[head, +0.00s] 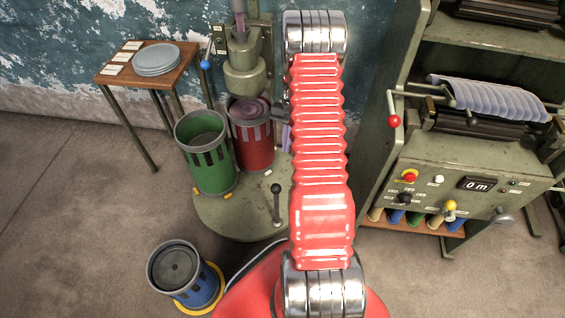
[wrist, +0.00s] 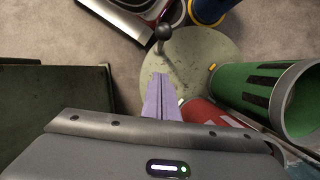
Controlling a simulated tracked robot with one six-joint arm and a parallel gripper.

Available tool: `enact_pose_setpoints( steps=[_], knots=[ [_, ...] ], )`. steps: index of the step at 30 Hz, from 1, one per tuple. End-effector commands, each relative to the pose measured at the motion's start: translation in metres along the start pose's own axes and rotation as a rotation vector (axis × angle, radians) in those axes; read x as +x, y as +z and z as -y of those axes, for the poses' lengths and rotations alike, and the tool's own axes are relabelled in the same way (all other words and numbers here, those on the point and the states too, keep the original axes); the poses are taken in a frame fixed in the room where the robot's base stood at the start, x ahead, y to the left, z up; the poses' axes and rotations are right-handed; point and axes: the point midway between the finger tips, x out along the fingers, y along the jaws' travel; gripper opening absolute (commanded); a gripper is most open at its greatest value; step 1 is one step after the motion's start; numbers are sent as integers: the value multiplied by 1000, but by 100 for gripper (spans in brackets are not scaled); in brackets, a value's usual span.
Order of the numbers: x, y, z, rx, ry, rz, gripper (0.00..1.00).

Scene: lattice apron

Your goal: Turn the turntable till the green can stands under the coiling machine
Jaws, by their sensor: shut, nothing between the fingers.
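The round grey-green turntable (head: 232,218) carries the green can (head: 207,170) and the red can (head: 254,150). The red can stands under the coiling machine (head: 244,76); the green can stands to its left, in front. A peg with a dark knob (head: 276,189) rises from the turntable's right side. My gripper shows in the wrist view (wrist: 161,78), its lilac fingers shut together and empty over the turntable (wrist: 205,58). The knob (wrist: 163,32) appears beyond the fingertips, apart from them. The red can (wrist: 204,114) and green can (wrist: 262,92) are right of the fingers. My arm mostly hides the gripper in the head view.
A blue can (head: 180,273) stands on the floor at a yellow ring (head: 214,292), left of the turntable's front. A small table (head: 177,77) with grey discs is at back left. A large green machine (head: 465,185) stands right. Floor at left is clear.

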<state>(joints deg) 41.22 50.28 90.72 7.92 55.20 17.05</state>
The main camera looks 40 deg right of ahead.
Motion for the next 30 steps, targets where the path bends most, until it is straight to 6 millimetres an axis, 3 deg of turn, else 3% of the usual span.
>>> enact_pose_setpoints(
  steps=[5, 21, 30],
  knots=[
    [16, 1, 0, 0, 1, 2, 0],
    [98, 1, 0, -1, 2, 4, 0],
    [113, 31, 1, -3, 1, 0, 0]
  ],
)
